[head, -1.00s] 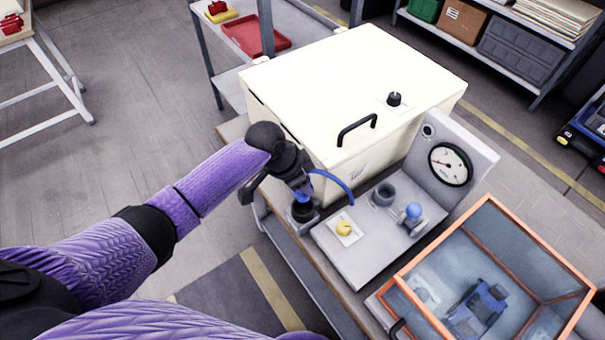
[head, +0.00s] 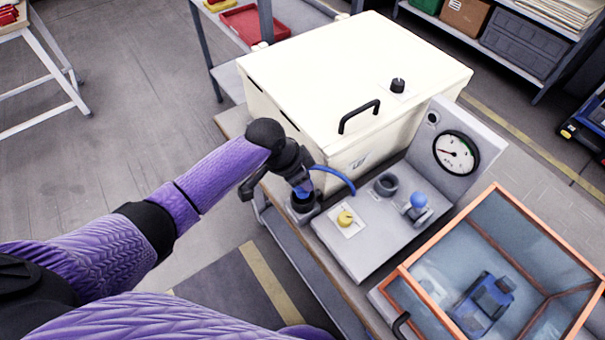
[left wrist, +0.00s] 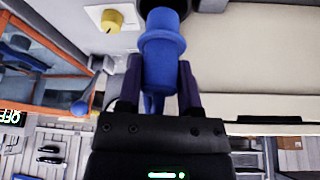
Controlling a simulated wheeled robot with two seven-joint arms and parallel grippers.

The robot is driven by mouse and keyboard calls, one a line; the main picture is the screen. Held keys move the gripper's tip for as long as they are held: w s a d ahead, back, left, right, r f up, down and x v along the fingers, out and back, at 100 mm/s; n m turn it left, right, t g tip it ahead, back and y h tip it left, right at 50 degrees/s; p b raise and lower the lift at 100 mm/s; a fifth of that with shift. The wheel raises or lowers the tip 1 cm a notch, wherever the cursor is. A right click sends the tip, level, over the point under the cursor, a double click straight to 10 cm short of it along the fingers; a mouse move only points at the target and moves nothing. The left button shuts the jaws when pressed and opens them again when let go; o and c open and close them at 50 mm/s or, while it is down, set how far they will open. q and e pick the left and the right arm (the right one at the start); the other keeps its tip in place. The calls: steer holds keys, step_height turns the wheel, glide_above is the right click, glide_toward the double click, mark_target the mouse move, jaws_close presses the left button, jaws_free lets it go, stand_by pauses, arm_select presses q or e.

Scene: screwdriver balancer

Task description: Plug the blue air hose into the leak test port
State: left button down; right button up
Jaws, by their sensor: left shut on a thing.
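My left gripper (head: 301,188) is shut on the blue air hose's plug (left wrist: 162,55), whose fingers flank it in the left wrist view. The thin blue hose (head: 337,177) arcs right from the gripper in the head view. The plug's far end is at a dark round holder (head: 304,208) at the left edge of the grey test fixture (head: 365,255); I cannot tell whether it sits inside. A dark ring-shaped socket (head: 386,186) stands open on the fixture, perhaps the leak test port. My right gripper is not in view.
A yellow knob (head: 345,218), a blue ball-topped lever (head: 418,201) and a gauge (head: 456,153) are on the fixture. A cream box (head: 350,80) with a black handle stands behind. An orange-framed clear case (head: 500,265) is at right.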

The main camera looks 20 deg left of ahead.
arm_select(q)
steer(key=shift+f, duration=0.1)
steer(key=shift+f+b, duration=1.4)
steer(key=shift+f, duration=0.55)
steer(key=shift+c, duration=0.9)
jaws_free()
steer(key=p+v, duration=0.4)
steer(key=v, duration=0.6)
steer(key=shift+f, duration=0.1)
